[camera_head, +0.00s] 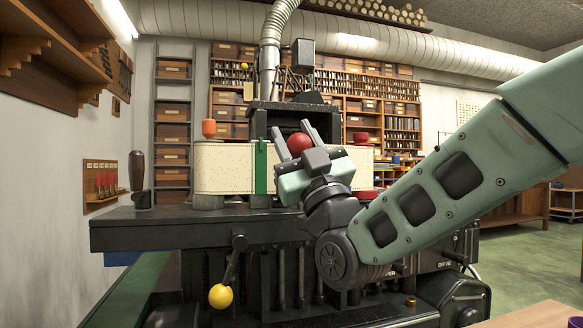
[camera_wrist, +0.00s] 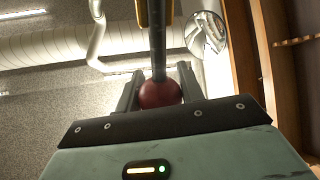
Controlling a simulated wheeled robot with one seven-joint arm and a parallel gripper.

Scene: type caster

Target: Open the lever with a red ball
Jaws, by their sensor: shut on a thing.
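The lever's red ball (camera_head: 299,143) shows between the fingers of my gripper (camera_head: 293,131), in front of the dark machine. In the wrist view the red ball (camera_wrist: 160,95) sits between the two fingers, with a dark lever rod (camera_wrist: 157,40) running up from it in the picture. My gripper is shut on the red ball. In the head view the lever rod is mostly hidden behind the ball and gripper.
A yellow ball lever (camera_head: 221,296) hangs at the machine's front, below the dark table (camera_head: 150,228). A perforated paper ribbon (camera_head: 223,168) stands behind my gripper. Open floor (camera_head: 535,245) lies at right.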

